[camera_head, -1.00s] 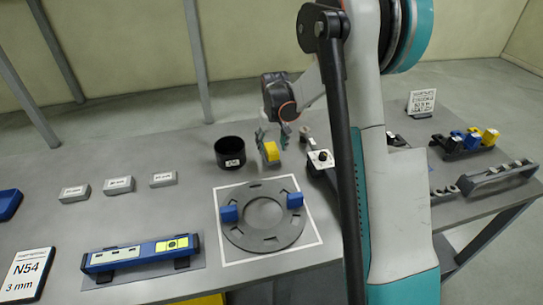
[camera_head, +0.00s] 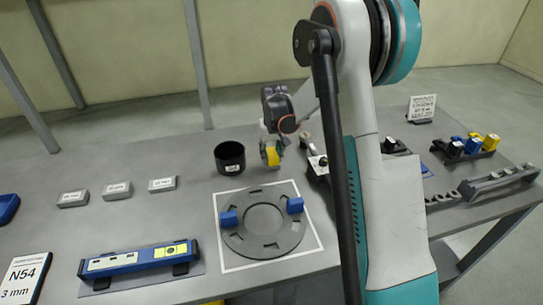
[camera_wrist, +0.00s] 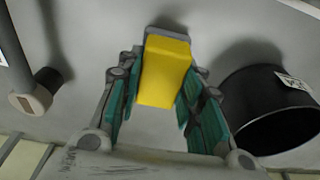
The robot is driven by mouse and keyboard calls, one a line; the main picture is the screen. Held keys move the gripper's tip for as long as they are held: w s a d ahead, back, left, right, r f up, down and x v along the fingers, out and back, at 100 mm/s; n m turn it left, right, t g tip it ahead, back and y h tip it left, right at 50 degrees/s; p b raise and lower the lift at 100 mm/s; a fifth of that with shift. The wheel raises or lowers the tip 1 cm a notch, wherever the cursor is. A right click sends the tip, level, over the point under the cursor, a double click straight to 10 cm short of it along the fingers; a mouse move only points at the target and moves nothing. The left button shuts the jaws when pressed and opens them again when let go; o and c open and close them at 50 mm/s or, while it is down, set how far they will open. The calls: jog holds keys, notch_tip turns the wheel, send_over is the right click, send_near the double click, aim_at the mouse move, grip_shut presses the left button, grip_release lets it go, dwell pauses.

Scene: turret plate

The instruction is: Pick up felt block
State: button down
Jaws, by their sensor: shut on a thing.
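The felt block is a yellow block (camera_head: 273,156) with a grey layer at its far end. It is on the table behind the ring plate in the head view, and I cannot tell if it touches the surface. In the wrist view the yellow block (camera_wrist: 165,72) sits between the teal fingers. My gripper (camera_wrist: 164,62) is shut on it from both sides. In the head view my gripper (camera_head: 270,148) points down, and its fingers partly hide the block.
A black cup (camera_head: 230,158) stands close left of my gripper; it also shows in the wrist view (camera_wrist: 262,112). A grey ring plate (camera_head: 263,241) with blue blocks lies in front, inside a white square outline. Small grey labelled blocks (camera_head: 117,190) stand at left. A small clamp-like device (camera_head: 318,162) is close at right.

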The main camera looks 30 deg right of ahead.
aim_at(272, 153)
notch_tip(272, 153, up, 20)
jog(key=p, duration=0.4)
jog(key=shift+p, duration=0.35)
jog(key=shift+f, duration=0.1)
